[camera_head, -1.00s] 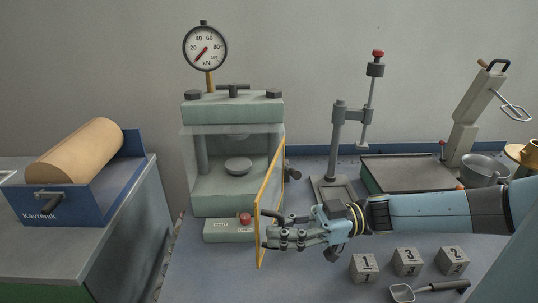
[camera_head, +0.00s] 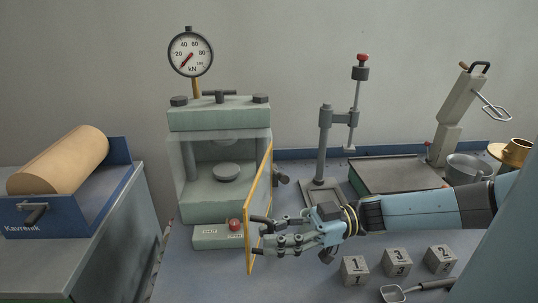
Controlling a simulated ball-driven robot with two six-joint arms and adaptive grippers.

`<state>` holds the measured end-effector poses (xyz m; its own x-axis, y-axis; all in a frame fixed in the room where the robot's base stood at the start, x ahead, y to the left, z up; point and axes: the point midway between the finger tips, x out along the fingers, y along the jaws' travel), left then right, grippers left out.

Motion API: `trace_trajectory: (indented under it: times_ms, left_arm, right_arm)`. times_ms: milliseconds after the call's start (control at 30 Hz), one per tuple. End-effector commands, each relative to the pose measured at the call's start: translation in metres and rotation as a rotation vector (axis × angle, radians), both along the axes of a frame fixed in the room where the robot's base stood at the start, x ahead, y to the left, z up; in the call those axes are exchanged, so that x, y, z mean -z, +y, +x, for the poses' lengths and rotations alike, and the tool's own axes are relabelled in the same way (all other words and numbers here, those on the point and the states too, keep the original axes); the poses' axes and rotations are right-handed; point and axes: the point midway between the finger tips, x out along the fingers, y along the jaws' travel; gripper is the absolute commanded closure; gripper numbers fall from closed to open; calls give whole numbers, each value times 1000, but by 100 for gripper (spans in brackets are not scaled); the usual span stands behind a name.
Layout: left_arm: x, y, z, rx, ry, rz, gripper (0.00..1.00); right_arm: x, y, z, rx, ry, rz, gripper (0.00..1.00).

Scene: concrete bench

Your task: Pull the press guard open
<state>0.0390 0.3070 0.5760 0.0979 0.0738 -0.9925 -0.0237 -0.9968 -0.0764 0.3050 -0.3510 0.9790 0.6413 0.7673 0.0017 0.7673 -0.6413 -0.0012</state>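The press (camera_head: 218,118) stands left of centre, with a pale green body and a round plate inside. Its yellow-framed guard (camera_head: 249,255) is swung out from the press's right side toward me and shows nearly edge-on. My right gripper (camera_head: 258,234) is at the guard's free edge, by a dark curved bar that looks like its handle. The fingers overlap the frame and bar, so I cannot tell how firmly they close on it. My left gripper is not in view.
A red button box (camera_head: 215,238) sits before the press. Several numbered blocks (camera_head: 355,270) and a scoop (camera_head: 395,294) lie at front right. A stand (camera_head: 323,150) and a tray (camera_head: 385,176) are behind my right arm. A blue roll holder (camera_head: 95,215) is at left.

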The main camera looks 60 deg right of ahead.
Motion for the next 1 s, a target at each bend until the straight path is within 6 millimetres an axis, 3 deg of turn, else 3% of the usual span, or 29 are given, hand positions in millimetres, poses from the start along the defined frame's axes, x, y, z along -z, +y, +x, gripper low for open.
trace_trajectory:
  times_ms: [300,500,1000]
  left_arm:
    - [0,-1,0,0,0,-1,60]
    - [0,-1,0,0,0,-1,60]
    - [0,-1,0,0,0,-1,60]
  right_arm:
    - [1,-54,-44,0,4,-5,79]
    - [0,-78,-63,2,1,-3,79]
    - [0,-84,-69,0,-1,-2,79]
